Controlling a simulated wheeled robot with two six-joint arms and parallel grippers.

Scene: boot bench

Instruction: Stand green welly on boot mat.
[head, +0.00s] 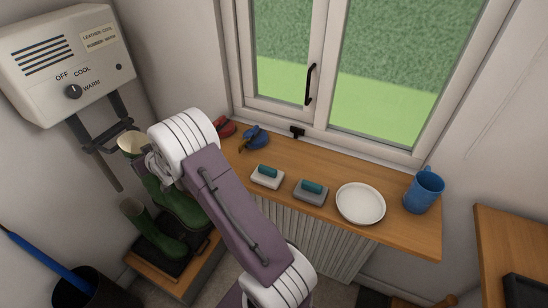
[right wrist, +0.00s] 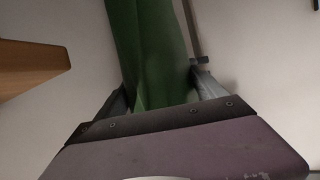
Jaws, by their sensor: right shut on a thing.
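One green welly (head: 178,205) with a pale inside at its top is held upright by my right gripper (head: 150,168), shut on its shaft. In the right wrist view the green shaft (right wrist: 150,50) fills the space between the fingers. Its foot is over or at the back of the black boot mat (head: 172,264); I cannot tell whether it touches. A second green welly (head: 150,230) stands on the mat, in front and to the left. The mat lies on a low wooden bench (head: 190,286). My arm hides part of the held boot. My left gripper is not in view.
A wall dryer (head: 65,55) with dark pegs (head: 100,140) hangs just above and left of the held boot.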

